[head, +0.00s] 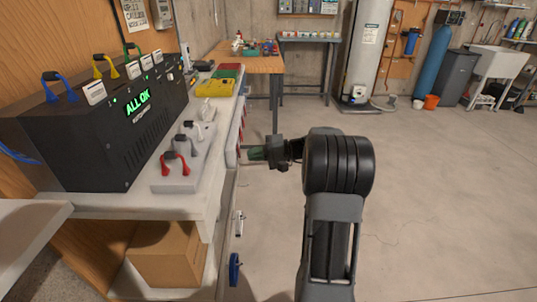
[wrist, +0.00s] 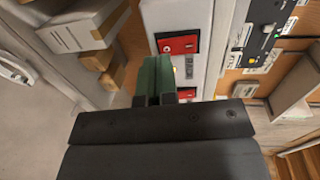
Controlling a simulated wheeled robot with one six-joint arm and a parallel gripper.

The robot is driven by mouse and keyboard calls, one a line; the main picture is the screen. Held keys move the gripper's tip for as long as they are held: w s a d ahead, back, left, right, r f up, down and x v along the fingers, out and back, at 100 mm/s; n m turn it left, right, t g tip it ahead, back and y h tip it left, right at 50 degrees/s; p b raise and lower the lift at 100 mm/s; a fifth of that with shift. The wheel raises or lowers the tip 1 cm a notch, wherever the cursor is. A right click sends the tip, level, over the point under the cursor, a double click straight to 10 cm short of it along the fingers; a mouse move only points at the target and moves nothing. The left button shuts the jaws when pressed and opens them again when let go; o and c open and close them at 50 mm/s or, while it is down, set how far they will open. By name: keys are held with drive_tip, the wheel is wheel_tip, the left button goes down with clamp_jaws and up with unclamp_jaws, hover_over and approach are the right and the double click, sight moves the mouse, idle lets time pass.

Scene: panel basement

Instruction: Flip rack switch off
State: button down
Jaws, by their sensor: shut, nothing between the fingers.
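My gripper (head: 257,153) reaches left toward the white panel (head: 231,152) on the bench's right side. In the wrist view its green fingers (wrist: 157,76) are shut together with nothing held. Two red switches show on the white panel in the wrist view. The upper red switch (wrist: 178,44) lies just right of and above the fingertips. The lower red switch (wrist: 186,93) is partly hidden by my gripper. Whether the fingers touch the panel I cannot tell, nor which way the switches are set. In the head view red patches (head: 241,116) on the panel are seen edge-on.
A black box (head: 100,125) with a green "ALL OK" display stands on the bench, several coloured looped handles on top. A grey block (head: 180,182) with red and grey loops sits beside it. A cardboard box (head: 166,255) lies below. The floor (head: 440,210) at right is clear.

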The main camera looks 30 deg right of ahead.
drive_tip(key=shift+x, duration=0.9)
drive_tip(key=shift+w+a+f+b, duration=0.1)
drive_tip(key=shift+a+f+b, duration=0.15)
drive_tip(key=shift+b, duration=0.15)
drive_tip(key=shift+r, duration=0.15)
drive_tip(key=s+d+f, duration=0.2)
drive_tip(key=s+d, duration=0.5)
drive_tip(key=d, duration=0.5)
drive_tip(key=shift+p, duration=0.3)
drive_tip(key=shift+w+d, duration=0.1)
drive_tip(key=shift+d, duration=0.05)
